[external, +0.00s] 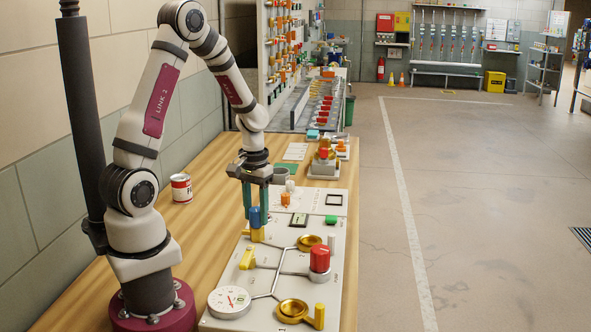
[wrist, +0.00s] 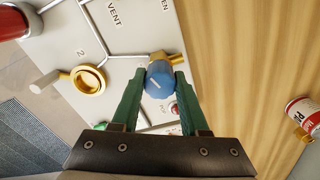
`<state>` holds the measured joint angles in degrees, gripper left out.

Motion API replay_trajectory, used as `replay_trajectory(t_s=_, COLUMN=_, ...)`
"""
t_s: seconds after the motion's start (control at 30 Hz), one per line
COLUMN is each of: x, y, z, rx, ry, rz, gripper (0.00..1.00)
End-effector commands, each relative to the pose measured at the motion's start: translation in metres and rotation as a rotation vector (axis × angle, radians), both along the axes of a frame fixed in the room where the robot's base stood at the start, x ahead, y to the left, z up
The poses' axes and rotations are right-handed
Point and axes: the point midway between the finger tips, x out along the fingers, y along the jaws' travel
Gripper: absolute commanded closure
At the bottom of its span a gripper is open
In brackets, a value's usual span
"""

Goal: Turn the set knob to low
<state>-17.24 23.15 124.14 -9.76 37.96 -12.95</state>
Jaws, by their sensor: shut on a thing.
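A blue knob (external: 255,218), which I take to be the set knob, stands on a brass fitting at the far left of the pale valve panel (external: 230,283). It also shows in the wrist view (wrist: 159,80), with a short white mark on its top. My gripper (external: 254,212) points down over the panel, its green fingers shut on the blue knob from both sides. In the wrist view the fingertips touch the knob's two sides. A low marking is not readable in either view.
A red knob (external: 320,259), a white gauge (external: 229,301), brass rings (external: 291,310) and a yellow handle (external: 247,258) stand on the panel. A green button (external: 331,219) lies beyond. A can (external: 181,188) stands on the wooden bench, left, with bare wood around it.

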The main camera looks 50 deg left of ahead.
Motion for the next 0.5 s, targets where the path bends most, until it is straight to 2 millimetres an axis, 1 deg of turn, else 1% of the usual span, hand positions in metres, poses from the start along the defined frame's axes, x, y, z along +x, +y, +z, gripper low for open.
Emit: replay_trajectory(t_s=0.5, x=0.0002, y=0.0001, z=0.0007, rx=0.0, ry=-0.001, rz=0.484, gripper=1.0)
